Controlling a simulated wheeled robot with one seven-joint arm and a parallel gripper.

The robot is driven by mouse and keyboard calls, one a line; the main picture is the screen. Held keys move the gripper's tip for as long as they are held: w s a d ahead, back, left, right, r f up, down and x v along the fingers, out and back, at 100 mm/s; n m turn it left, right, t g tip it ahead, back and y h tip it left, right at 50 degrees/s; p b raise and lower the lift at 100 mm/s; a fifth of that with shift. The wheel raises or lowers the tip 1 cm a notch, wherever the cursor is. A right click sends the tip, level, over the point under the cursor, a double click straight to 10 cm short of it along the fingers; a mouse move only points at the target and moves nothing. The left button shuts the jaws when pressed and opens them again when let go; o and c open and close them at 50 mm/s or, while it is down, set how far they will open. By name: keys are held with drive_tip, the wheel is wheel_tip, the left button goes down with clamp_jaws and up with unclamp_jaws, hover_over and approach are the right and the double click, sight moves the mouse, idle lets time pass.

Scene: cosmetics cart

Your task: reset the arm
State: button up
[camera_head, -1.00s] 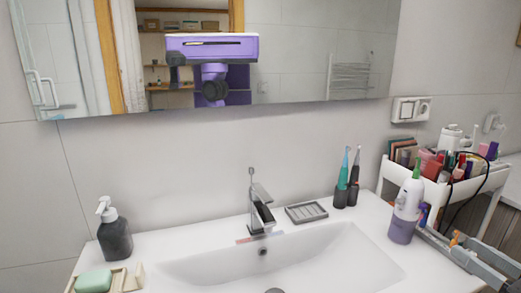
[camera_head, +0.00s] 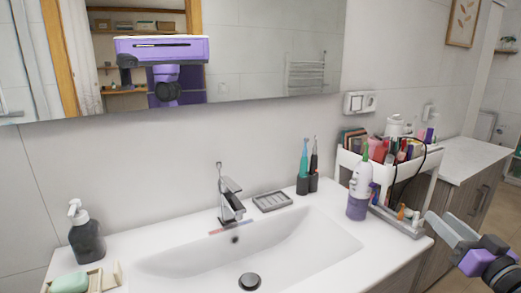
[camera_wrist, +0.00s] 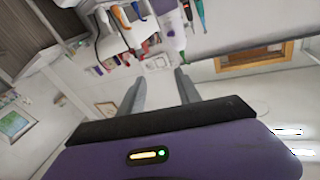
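My gripper (camera_head: 447,232) is at the right edge of the head view, beside the right end of the sink counter (camera_head: 85,255). In the wrist view my gripper (camera_wrist: 158,80) has its two grey fingers apart with nothing between them. It is open and empty. The wrist view looks tilted, with the cart's items and a purple bottle (camera_wrist: 170,28) beyond the fingertips.
A white-and-purple bottle (camera_head: 357,205) stands on the counter near the cart (camera_head: 347,160), which is full of cosmetics. Toothbrushes (camera_head: 308,175), a soap dish (camera_head: 271,202), a faucet (camera_head: 230,205) and a dark soap dispenser (camera_head: 87,240) stand around the basin. Floor shows at right.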

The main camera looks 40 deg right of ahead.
drive_tip(key=w+a+f+g, duration=0.1)
drive_tip(key=w+a+f, duration=0.1)
drive_tip(key=a+f, duration=0.5)
drive_tip(key=w+a+f, duration=0.2)
drive_tip(key=a+f, duration=0.2)
drive_tip(key=a, duration=0.7)
drive_tip(key=s+a+f+n+y, duration=0.1)
drive_tip(key=s+a+n+y, duration=0.2)
drive_tip(key=a, duration=0.5)
drive_tip(key=s+a+f+n+y+p, duration=0.1)
drive_tip(key=s+a+f+n+y, duration=0.1)
drive_tip(key=a, duration=0.7)
drive_tip(key=s+a+f+n+y, duration=0.1)
drive_tip(key=s+a+n+y, duration=0.3)
drive_tip(key=a, duration=0.5)
drive_tip(key=shift+s+f+y+p, duration=0.35)
drive_tip(key=shift+s+y, duration=0.05)
drive_tip(key=shift+y, duration=0.5)
